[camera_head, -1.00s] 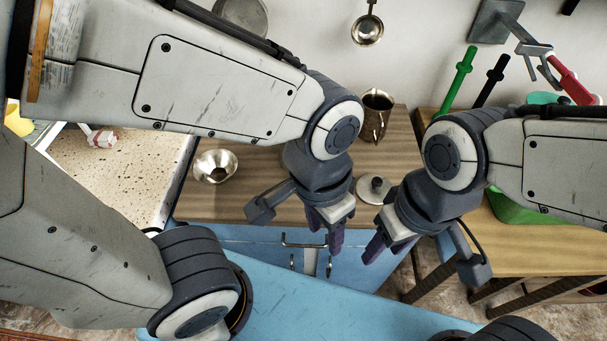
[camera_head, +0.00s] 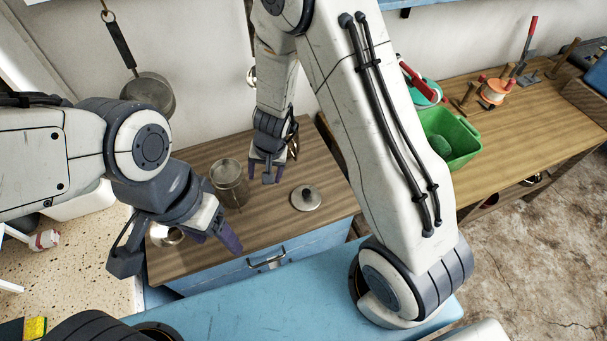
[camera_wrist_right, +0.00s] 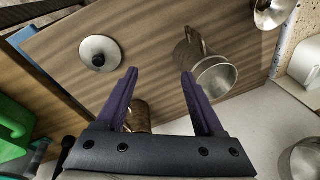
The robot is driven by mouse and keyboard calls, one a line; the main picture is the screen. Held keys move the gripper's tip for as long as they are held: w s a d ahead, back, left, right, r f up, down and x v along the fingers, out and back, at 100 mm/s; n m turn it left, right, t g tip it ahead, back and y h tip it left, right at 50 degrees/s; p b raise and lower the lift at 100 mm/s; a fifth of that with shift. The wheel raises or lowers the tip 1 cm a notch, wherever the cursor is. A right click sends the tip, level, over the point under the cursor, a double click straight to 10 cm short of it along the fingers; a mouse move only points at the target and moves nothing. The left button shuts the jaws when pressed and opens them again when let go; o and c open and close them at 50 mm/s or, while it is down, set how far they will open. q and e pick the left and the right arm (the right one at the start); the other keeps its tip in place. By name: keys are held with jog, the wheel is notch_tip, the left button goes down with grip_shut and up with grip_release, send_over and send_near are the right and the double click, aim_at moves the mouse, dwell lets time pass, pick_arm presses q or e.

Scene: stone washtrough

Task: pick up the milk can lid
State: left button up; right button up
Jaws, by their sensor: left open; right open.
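The milk can lid (camera_head: 306,197) is a round, pale metal disc with a dark knob. It lies flat, knob up, on the wooden counter top, and it also shows at upper left in the right wrist view (camera_wrist_right: 99,50). My right gripper (camera_head: 261,175) is open and empty, pointing down behind and left of the lid, not touching it. In the right wrist view the lid lies outside the fingers (camera_wrist_right: 162,90), left of them. My left gripper (camera_head: 216,240) is open and empty near the counter's front edge, left of the lid.
A metal can (camera_head: 229,186) stands between my grippers, left of the lid. A metal funnel or bowl (camera_head: 166,236) is partly hidden behind my left gripper. A pan (camera_head: 150,93) hangs on the wall. A green bin (camera_head: 452,138) stands on the right table. Counter around the lid is clear.

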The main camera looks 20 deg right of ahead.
pick_arm(q)
notch_tip(320, 180, up, 6)
jog(key=p, duration=0.4)
pick_arm(e)
jog(key=d+f+m+h, duration=0.3)
jog(key=d+f+m, duration=0.1)
jog(key=d, duration=0.6)
jog(key=b, duration=0.4)
send_over(306, 192)
jog(key=shift+g, duration=0.4)
jog(key=f, duration=0.5)
jog(key=shift+s+a+f, duration=0.2)
jog(key=shift+a, duration=0.2)
jog(key=f+b, duration=0.1)
jog(key=f, duration=0.2)
jog(key=f+b, duration=0.1)
jog(key=shift+w+d+f+b, duration=0.1)
jog(key=shift+d+f+b, duration=0.2)
jog(key=shift+d, duration=0.05)
jog(key=shift+f, duration=0.45)
pick_arm(q)
notch_tip(306, 192, down, 7)
jog(key=shift+r, duration=0.1)
pick_arm(e)
grip_shut()
